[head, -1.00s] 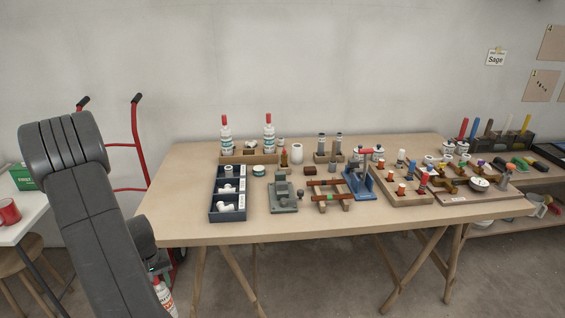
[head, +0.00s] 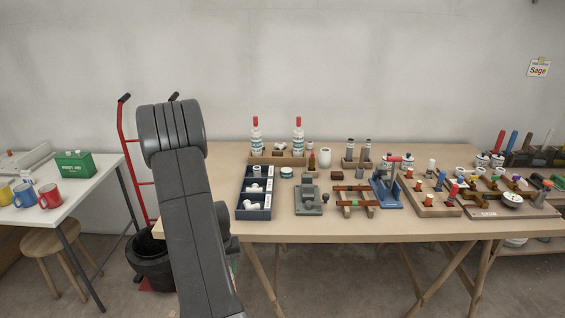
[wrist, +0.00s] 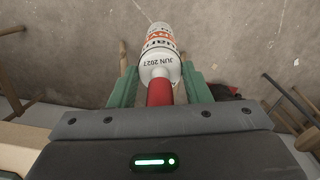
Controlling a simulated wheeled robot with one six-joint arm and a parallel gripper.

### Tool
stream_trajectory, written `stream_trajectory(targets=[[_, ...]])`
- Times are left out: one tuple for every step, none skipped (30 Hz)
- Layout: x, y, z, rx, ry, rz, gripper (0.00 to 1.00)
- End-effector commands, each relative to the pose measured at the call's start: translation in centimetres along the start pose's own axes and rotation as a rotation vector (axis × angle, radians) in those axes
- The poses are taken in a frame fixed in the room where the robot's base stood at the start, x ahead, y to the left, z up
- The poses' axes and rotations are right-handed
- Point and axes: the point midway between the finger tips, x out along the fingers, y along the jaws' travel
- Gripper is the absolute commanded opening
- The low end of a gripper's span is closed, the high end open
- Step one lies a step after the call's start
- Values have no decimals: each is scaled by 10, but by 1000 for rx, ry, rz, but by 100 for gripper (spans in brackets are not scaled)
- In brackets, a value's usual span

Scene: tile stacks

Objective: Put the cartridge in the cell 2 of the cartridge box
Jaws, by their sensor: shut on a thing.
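In the wrist view, my gripper (wrist: 160,78) is shut on the cartridge (wrist: 160,42), a white cylinder with orange and dark print and a red nozzle. The nozzle points toward my wrist and the body extends out beyond the green fingers. Over the floor, it is clear of any box. In the head view my arm hides the gripper. A low wooden box (head: 277,160) at the back left of the table looks like the cartridge box. Two similar red-tipped cartridges (head: 256,136) (head: 298,136) stand upright in it, with a gap between them. Cell numbers are not readable.
A dark blue compartment tray (head: 240,210) with white parts stands before the wooden box. A grey fixture (head: 308,200) and a white cup (head: 324,157) are nearby. A red hand truck (head: 135,160) and a white table with mugs (head: 50,196) are at left.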

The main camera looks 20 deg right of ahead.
Motion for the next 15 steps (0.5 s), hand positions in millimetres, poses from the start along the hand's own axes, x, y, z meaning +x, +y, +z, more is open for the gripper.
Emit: stream_trajectory(targets=[[-5,0,0,0,1,0,0],[-6,0,0,0,1,0,0],[-7,0,0,0,1,0,0],[-8,0,0,0,1,0,0],[-10,0,0,0,1,0,0],[-11,0,0,0,1,0,0],[-16,0,0,0,1,0,0],[-18,0,0,0,1,0,0],[-21,0,0,0,1,0,0],[-24,0,0,0,1,0,0],[-26,0,0,0,1,0,0],[-30,0,0,0,1,0,0],[-34,0,0,0,1,0,0],[-37,0,0,0,1,0,0],[-41,0,0,0,1,0,0]])
